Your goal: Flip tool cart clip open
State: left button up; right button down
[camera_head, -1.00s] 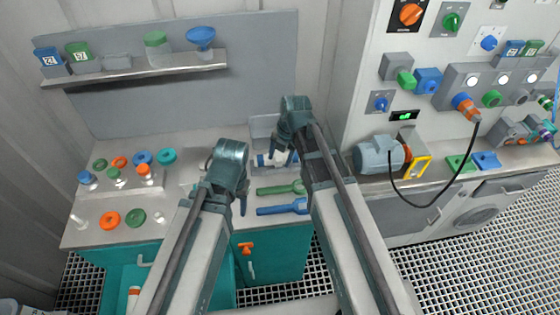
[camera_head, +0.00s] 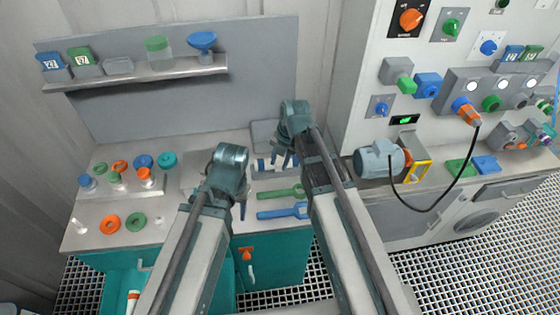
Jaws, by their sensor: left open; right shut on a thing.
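The teal tool cart (camera_head: 283,256) stands under the bench. A small orange clip (camera_head: 246,254) with a pale lower part shows on its front; its exact position is too small to tell. My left gripper (camera_head: 242,203) is open and empty, above the bench front and up from the clip, not touching it. My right gripper (camera_head: 277,158) is shut at the back of the bench, on what looks like a blue-and-white cylinder (camera_head: 262,164); the fingers partly hide it.
A green wrench (camera_head: 282,192) and a blue wrench (camera_head: 280,212) lie on the bench (camera_head: 178,225) between my arms. Coloured rings and small vessels stand at the left. A pump (camera_head: 378,160) and a black cable (camera_head: 432,208) are at the right.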

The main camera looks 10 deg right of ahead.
aim_at(279, 161)
jog(key=shift+d, duration=0.25)
dwell(0.6)
jog(key=shift+w+r+g+p, duration=0.35)
jog(key=shift+w+g, duration=0.15)
jog(key=shift+g, duration=0.05)
jog(key=shift+w+r+g+p, duration=0.3)
jog(key=shift+w+g+p, duration=0.05)
jog(key=shift+w+g, duration=0.2)
jog(key=shift+w+r+g, duration=0.25)
jog(key=shift+w+g, duration=0.2)
jog(key=shift+g, duration=0.55)
jog(key=shift+w+r+g, duration=0.15)
jog(key=shift+g, duration=0.35)
pick_arm(q)
jog(key=shift+r+b, duration=0.3)
jog(key=shift+r, duration=0.15)
pick_arm(e)
jog(key=shift+r+m, duration=0.1)
jog(key=shift+m, duration=0.2)
